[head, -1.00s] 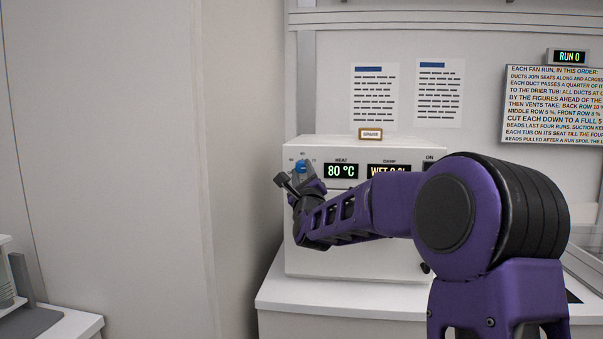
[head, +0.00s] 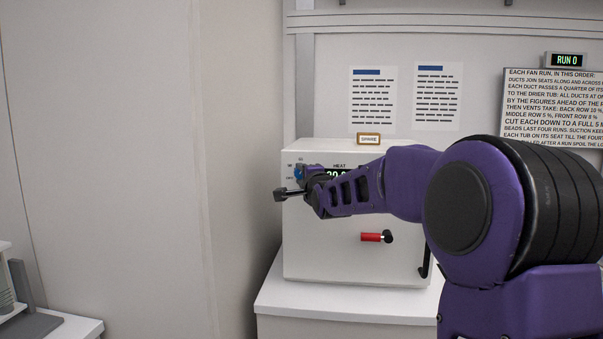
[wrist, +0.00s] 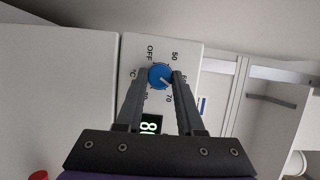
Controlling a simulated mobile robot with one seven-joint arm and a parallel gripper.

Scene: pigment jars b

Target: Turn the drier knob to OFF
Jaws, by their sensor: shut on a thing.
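The blue drier knob (wrist: 160,76) is on the white panel in the wrist view. My gripper (wrist: 159,78) has one finger on each side of it and is shut on it. A pale pointer mark on the knob faces lower right, toward the 60–70 side of the dial; its exact setting is hard to tell. OFF is printed at the knob's upper left. In the head view the knob (head: 299,173) shows at the panel's upper left, partly hidden by my gripper (head: 303,178). The drier (head: 340,262) is a white box; its heat display (wrist: 149,125) is partly covered.
A red-handled part (head: 372,237) and a black handle (head: 424,262) are on the drier's front. A tall pale wall or cabinet side (head: 235,150) is close on the left. My arm hides the panel's right part.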

